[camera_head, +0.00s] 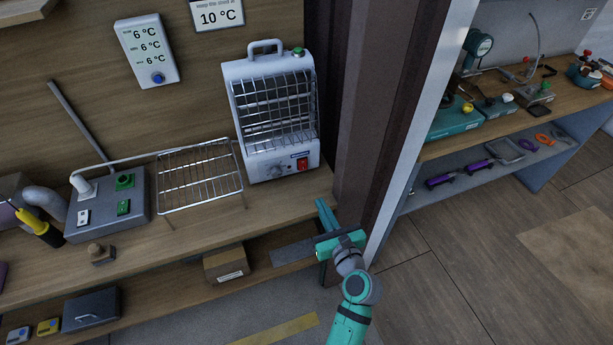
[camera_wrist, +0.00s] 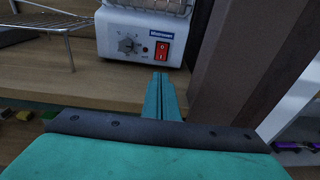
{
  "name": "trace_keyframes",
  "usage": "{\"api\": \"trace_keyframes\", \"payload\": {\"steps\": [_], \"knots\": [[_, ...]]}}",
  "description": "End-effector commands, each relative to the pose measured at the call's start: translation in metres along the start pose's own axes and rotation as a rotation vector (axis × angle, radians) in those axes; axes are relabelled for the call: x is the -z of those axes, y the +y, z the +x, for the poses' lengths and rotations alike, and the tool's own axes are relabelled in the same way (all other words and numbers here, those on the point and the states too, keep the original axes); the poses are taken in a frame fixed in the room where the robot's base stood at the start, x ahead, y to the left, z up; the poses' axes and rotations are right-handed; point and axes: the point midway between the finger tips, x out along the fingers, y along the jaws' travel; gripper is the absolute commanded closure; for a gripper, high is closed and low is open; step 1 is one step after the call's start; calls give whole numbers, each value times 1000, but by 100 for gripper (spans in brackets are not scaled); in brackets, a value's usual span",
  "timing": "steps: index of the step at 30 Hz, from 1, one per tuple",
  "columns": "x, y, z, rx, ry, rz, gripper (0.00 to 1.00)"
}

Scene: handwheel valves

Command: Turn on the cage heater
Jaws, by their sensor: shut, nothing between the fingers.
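The cage heater (camera_head: 272,108) is a white box with a wire grille, standing on the wooden bench against the wall. A red rocker switch (camera_head: 303,164) and a grey dial (camera_head: 276,169) are on its lower front. The wrist view shows the switch (camera_wrist: 162,50) with its markings and the dial (camera_wrist: 128,46) to its left. A green button (camera_head: 298,51) is on its top right. My gripper (camera_head: 322,205) is shut and empty, in front of the bench edge, below and right of the switch and apart from it. In the wrist view, its fingertips (camera_wrist: 161,78) point toward the heater.
A wire rack (camera_head: 200,177) stands left of the heater, beside a grey box (camera_head: 108,212) with green buttons. A dark post (camera_head: 375,100) rises close on the right. A cardboard box (camera_head: 226,263) sits on the lower shelf.

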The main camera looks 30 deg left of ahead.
Motion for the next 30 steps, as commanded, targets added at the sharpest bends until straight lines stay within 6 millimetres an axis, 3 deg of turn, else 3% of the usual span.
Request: {"api": "trace_keyframes", "payload": {"steps": [14, 30], "knots": [[0, 0, 9, -2, -1, 2, 100], [-1, 1, 102, -2, -1, 0, 100]]}}
